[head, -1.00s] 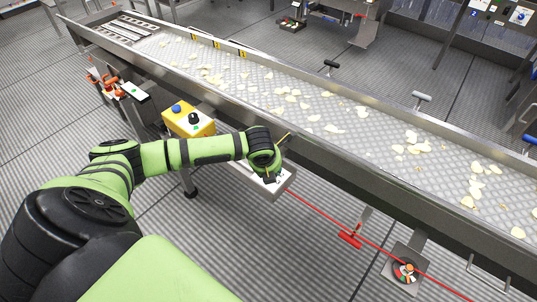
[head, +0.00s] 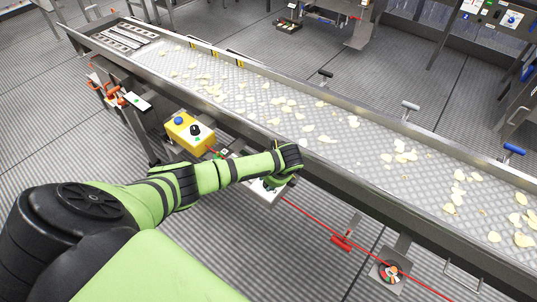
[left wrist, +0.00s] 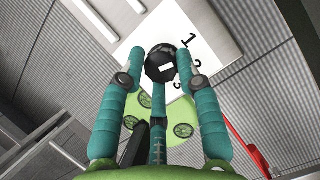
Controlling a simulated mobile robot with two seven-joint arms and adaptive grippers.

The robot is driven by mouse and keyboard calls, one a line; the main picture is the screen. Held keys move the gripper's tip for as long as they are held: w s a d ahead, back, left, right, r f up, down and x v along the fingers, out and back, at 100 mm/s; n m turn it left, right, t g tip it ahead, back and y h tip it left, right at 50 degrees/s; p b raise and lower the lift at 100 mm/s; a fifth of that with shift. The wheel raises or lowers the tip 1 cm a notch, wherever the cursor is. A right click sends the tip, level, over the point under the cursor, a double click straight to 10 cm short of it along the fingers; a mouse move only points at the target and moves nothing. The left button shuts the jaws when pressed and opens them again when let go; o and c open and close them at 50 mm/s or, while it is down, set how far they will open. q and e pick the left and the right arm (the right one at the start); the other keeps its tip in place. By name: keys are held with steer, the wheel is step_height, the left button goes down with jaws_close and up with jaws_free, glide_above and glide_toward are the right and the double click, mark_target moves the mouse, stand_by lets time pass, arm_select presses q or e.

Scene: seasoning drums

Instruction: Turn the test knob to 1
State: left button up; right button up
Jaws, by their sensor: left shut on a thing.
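The test knob (left wrist: 160,62) is round and black with a short white mark on its face. It sits on a white panel (left wrist: 178,20) printed with 1, 2 and 3 along the knob's right side. Which number the mark points to is hard to tell. My left gripper (left wrist: 171,60) has its teal fingers shut on the knob, one on each side. In the head view the left gripper (head: 274,182) is over the white control box (head: 262,195) beside the conveyor, and my arm hides most of it and the knob.
The long conveyor (head: 300,112) carries scattered pale chips behind. A red cord (head: 310,216) runs right to a red handle (head: 342,242). The floor in front is clear.

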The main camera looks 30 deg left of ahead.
arm_select(q)
steer(key=shift+w+a+r+n+g, duration=0.15)
steer(key=shift+w+n+g, duration=0.1)
steer(key=shift+n, duration=0.5)
steer(key=shift+w+r+n+g, duration=0.15)
steer(key=shift+w+n+g, duration=0.1)
steer(key=shift+n, duration=0.5)
steer(key=shift+a, duration=0.1)
steer(key=o, duration=1.1)
steer(key=shift+c, duration=0.2)
steer(key=shift+s+f, duration=0.1)
steer(key=shift+f, duration=0.05)
steer(key=v, duration=1.2)
steer(key=shift+d+f, duration=0.1)
steer(key=shift+d, duration=0.1)
